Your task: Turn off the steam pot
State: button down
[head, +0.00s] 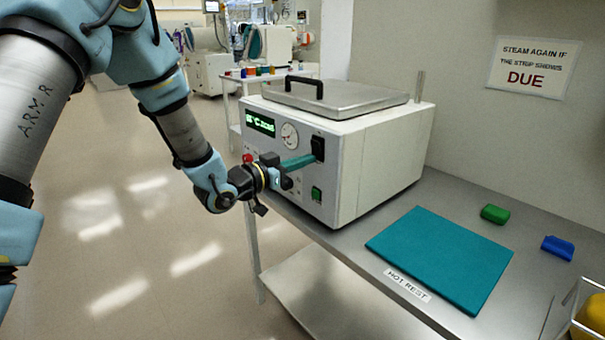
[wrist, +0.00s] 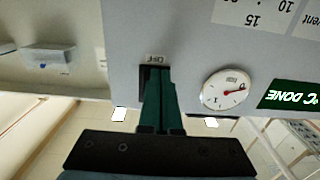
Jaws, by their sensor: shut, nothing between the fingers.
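The steam pot (head: 365,150) is a white box on the bench with a flat metal lid (head: 335,93) closed on top. Its front carries a lit green display (head: 261,124), a round gauge (head: 290,135) and a black switch (head: 318,147). The wrist view, upside down, shows the display (wrist: 292,96) reading DONE and the gauge (wrist: 227,91). My gripper (head: 309,159) is shut and empty, its teal fingertips at the switch. In the wrist view the fingertips (wrist: 159,72) cover part of the switch (wrist: 143,78), beside an OFF label (wrist: 156,58). I cannot tell whether they touch.
A teal mat (head: 440,258) with a HOT REST label lies to the right. Green (head: 495,214) and blue (head: 558,248) blocks lie beyond it. Open floor is to the left.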

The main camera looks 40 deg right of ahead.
jog(key=h+b, duration=0.1)
jog(key=b, duration=0.2)
jog(key=shift+d+f, duration=0.3)
jog(key=shift+s+d+r+b, duration=0.1)
jog(key=shift+s+r+b, duration=0.1)
jog(key=shift+b, duration=0.1)
jog(key=shift+f, duration=0.1)
